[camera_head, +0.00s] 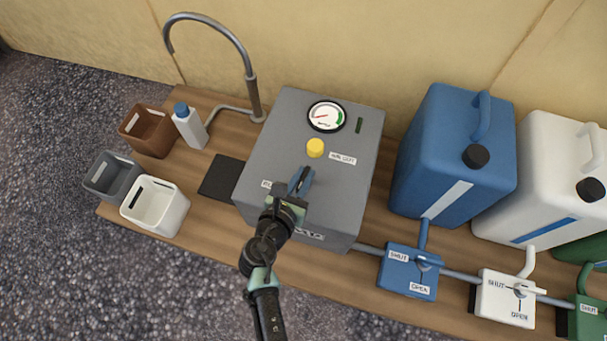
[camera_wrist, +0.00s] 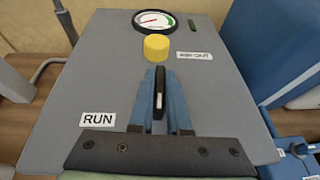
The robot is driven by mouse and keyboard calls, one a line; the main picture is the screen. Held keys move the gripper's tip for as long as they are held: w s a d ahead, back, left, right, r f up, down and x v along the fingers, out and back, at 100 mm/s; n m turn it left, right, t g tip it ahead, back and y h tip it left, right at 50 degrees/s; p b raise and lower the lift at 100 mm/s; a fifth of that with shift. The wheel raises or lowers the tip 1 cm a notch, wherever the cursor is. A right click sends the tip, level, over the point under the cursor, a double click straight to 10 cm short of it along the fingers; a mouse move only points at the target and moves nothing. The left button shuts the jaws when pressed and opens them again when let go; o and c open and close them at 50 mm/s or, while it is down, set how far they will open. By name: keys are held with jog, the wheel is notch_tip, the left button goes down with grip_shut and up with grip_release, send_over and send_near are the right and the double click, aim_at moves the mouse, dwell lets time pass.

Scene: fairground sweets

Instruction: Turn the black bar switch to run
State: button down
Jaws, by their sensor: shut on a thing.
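The black bar switch (camera_wrist: 159,88) stands on the sloped top of the grey control box (camera_wrist: 95,70), between the two blue fingers of my gripper (camera_wrist: 160,100). My gripper is shut on it. In the wrist view the bar points up the picture, toward the yellow knob. A white RUN label (camera_wrist: 97,119) lies to the lower left of the bar. In the head view my gripper (camera_head: 301,180) is over the front half of the grey box and hides most of the switch.
A yellow knob (camera_head: 315,148) and a round gauge (camera_head: 327,116) sit behind the switch. Blue (camera_head: 440,150) and white (camera_head: 540,180) jugs with valve boxes stand to the right. Small bins (camera_head: 155,205), a bottle (camera_head: 190,128) and a curved tap (camera_head: 250,80) are to the left.

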jog(key=m+g+h, duration=0.1)
jog(key=m+h, duration=0.1)
jog(key=m+g+h, duration=0.1)
jog(key=m+h, duration=0.1)
jog(key=shift+w+a+g, duration=0.1)
jog(key=shift+w+g, duration=0.05)
jog(key=shift+g, duration=0.15)
jog(key=m+g+h+b, duration=0.1)
jog(key=m+g+h, duration=0.1)
jog(key=shift+m, duration=0.4)
jog(key=m+g+h+b, duration=0.1)
jog(key=g+b, duration=0.1)
jog(key=m+g+h+b, duration=0.1)
jog(key=m+g, duration=0.1)
jog(key=shift+f+m+b, duration=0.2)
jog(key=shift+m+b, duration=0.1)
jog(key=shift+b, duration=0.05)
jog(key=m+g+b, duration=0.2)
jog(key=g+b, duration=0.1)
jog(key=shift+r+m+g, duration=0.1)
jog(key=shift+m+g, duration=0.2)
jog(key=shift+m, duration=0.1)
jog(key=shift+r+b, duration=0.1)
jog(key=shift+b, duration=0.25)
jog(key=shift+s, duration=0.2)
jog(key=c, duration=0.9)
grip_release()
